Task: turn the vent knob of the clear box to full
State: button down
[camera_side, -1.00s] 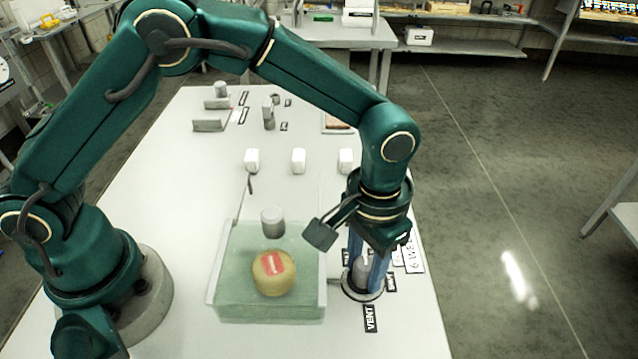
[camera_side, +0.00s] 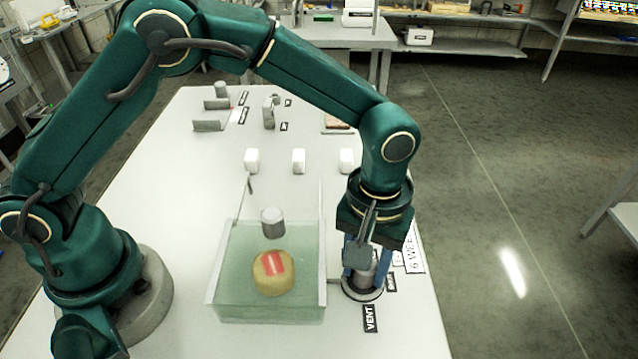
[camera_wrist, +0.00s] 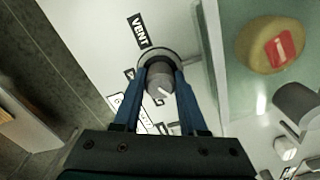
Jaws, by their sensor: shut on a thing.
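The vent knob (camera_wrist: 159,83) is a grey cylinder with a pale pointer line, on a round dial plate beside the clear box. In the side view the knob (camera_side: 366,270) is partly hidden by my gripper. My gripper (camera_wrist: 160,78) points down with its blue fingers shut on the knob, one on each side; it also shows in the side view (camera_side: 362,268). The clear box (camera_side: 215,285) has greenish walls and holds a round yellow cheese wheel (camera_side: 272,281) with a red label. A VENT label (camera_side: 370,318) lies in front of the dial; the dial's smaller labels are partly hidden.
A grey cylinder (camera_side: 273,222) stands at the box's back edge. Several white blocks (camera_side: 298,160) stand in a row behind the box. Grey fixtures (camera_side: 269,112) and a framed brown item (camera_side: 338,124) are farther back.

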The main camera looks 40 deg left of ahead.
jog(key=shift+r, duration=0.1)
jog(key=shift+c, duration=2.2)
grip_release()
jog(key=shift+r, duration=2.55)
